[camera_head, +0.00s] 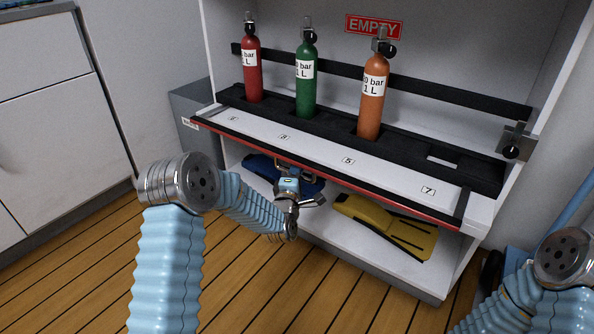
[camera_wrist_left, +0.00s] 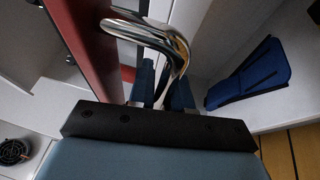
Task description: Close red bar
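The red bar (camera_head: 330,172) is a long strip with a red front, running along the front edge of the white cabinet shelf below the bottles. It also shows as a red panel in the left wrist view (camera_wrist_left: 88,45). Its curved chrome handle (camera_wrist_left: 172,42) runs down between the fingers of my left gripper (camera_wrist_left: 163,90), which look shut on it. In the head view, my left gripper (camera_head: 290,183) is at the bar's middle, partly hidden by its own wrist. My right arm shows at the lower right, but its gripper is out of view.
Red (camera_head: 251,70), green (camera_head: 306,85) and orange (camera_head: 372,100) bottles stand in the black rack. A metal latch (camera_head: 514,145) is at the rack's right end. Yellow fins (camera_head: 390,225) and a blue item (camera_head: 262,168) lie on the lower shelf.

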